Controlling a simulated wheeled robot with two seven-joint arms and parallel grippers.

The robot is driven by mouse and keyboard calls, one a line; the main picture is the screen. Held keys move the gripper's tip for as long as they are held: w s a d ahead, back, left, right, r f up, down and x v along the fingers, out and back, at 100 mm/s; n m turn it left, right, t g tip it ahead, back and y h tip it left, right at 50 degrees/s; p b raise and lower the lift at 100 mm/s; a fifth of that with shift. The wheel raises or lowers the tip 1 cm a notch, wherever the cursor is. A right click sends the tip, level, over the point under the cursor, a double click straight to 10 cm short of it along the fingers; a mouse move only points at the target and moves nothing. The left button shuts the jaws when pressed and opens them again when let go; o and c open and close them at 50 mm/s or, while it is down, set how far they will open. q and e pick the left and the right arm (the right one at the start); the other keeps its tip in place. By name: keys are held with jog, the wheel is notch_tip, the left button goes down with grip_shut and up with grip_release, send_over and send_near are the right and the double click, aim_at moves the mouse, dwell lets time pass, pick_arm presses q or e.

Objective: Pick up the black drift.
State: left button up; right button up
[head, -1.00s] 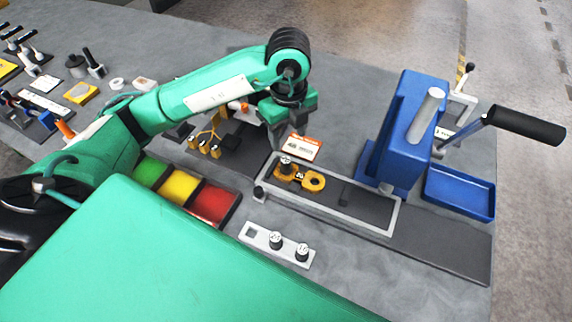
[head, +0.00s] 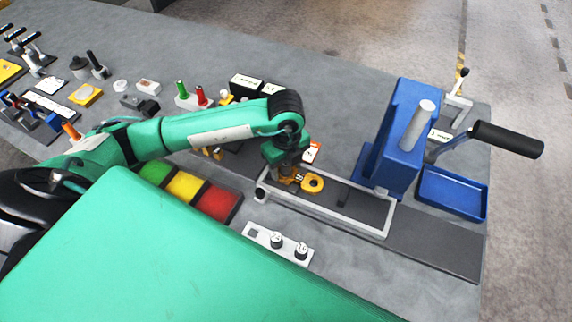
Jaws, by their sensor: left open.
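My left gripper (head: 287,168) is open, low over the left end of a yellow casting (head: 313,184) inside a light-framed fixture. It hides the casting's left end, where a short dark cylinder with a pale top stood earlier. That cylinder may be the black drift; whether it is between the fingers I cannot tell. Two similar dark pieces with pale, marked tops, a left one (head: 276,240) and a right one (head: 301,250), stand in a white rack (head: 257,239) in front. A small dark knob (head: 260,193) is at the fixture's left corner. My right gripper is not in view.
A blue press (head: 398,140) with a long black-handled lever and a blue tray (head: 452,194) stand right of the fixture. Green, yellow and red bins (head: 216,203) lie left of it. A stand with green and red handles (head: 193,101) is behind my arm.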

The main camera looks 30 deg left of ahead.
pick_arm(q)
jog(key=c, duration=1.1)
jog(key=shift+o, duration=0.2)
jog(key=shift+r, duration=0.15)
